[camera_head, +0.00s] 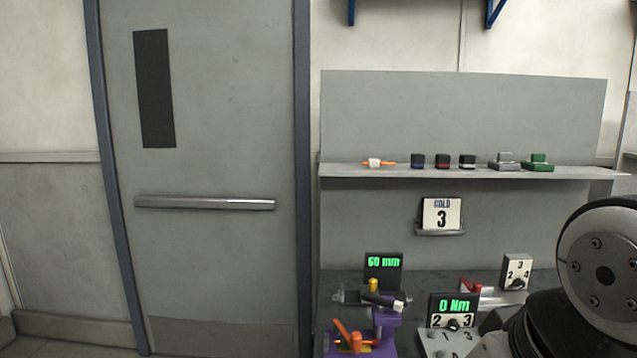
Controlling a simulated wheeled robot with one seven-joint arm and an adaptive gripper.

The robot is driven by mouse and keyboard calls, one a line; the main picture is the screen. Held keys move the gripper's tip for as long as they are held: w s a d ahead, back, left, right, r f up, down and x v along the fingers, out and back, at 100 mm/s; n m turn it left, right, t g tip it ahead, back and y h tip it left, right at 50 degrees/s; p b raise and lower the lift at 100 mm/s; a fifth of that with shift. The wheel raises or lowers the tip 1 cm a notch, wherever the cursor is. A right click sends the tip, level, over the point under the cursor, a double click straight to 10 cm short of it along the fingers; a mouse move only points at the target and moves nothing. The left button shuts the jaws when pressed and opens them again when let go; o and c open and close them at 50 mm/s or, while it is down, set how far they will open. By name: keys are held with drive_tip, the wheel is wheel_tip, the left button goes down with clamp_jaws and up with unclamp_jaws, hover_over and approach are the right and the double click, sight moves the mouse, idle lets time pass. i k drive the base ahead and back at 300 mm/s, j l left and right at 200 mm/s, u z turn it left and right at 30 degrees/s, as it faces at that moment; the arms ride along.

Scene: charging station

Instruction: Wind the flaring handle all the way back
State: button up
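A purple bench tool (386,322) stands at the front of the bench, low in the picture. An orange lever (343,330) tilts up to the left at its base, and a dark bar with a pale end (384,299) lies across its top. I cannot tell for sure which of these is the flaring handle. A yellow knob (374,285) stands just behind the bar. My gripper is not in view; only part of my arm shows at the lower right, to the right of the tool.
A display reading 60 mm (383,267) stands behind the tool. A shelf (340,170) holds several small parts. A closed door (220,110) is at left.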

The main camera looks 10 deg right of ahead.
sight(381, 304)
drive_tip(key=i+j+u, duration=0.2)
drive_tip(key=i, duration=0.75)
drive_tip(key=l, duration=0.1)
